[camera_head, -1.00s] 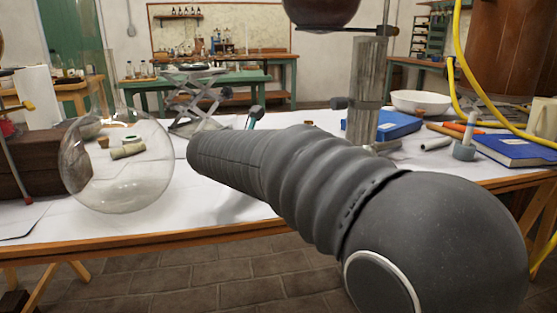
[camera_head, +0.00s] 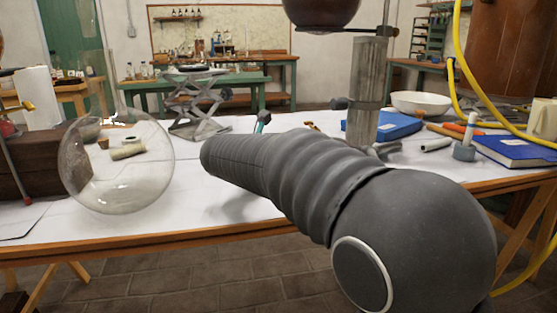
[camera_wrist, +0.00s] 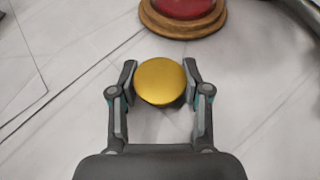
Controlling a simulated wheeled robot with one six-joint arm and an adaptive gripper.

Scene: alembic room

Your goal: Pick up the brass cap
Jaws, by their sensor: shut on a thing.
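The brass cap (camera_wrist: 160,82) is a round, gold-coloured disc in the wrist view. It sits between the two fingers of my gripper (camera_wrist: 160,84), which is shut on it from left and right. The white tabletop shows below the cap; I cannot tell how far above it the cap is. In the head view my dark arm hides the cap and nearly all of the gripper.
A red object on a round wooden base (camera_wrist: 182,28) stands just beyond the cap. In the head view a round glass flask (camera_head: 117,165) stands left of my arm. A metal post (camera_head: 367,90), blue book (camera_head: 518,150) and white bowl (camera_head: 420,103) are to the right.

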